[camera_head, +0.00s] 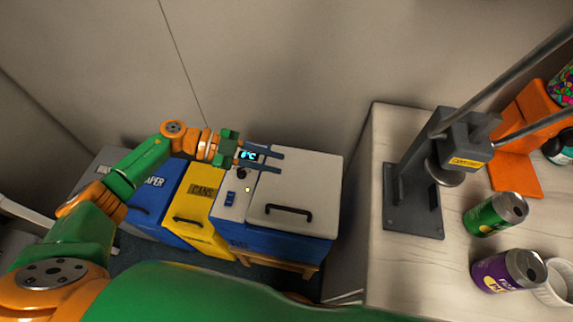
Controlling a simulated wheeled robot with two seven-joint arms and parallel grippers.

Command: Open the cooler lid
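The cooler (278,243) is a blue box with a pale top, standing low in the middle of the head view. Its pale lid (305,172) lies flat and closed, with a dark bar handle (288,210) near its front edge. Whether the fingers touch the lid cannot be told. My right gripper is not in view.
A yellow cans bin (200,191) and a blue paper bin (152,196) stand left of the cooler. On the right, a pale counter (385,272) holds a grey can press (414,205), a green can (495,214), a purple can (508,271) and an orange stand (517,150).

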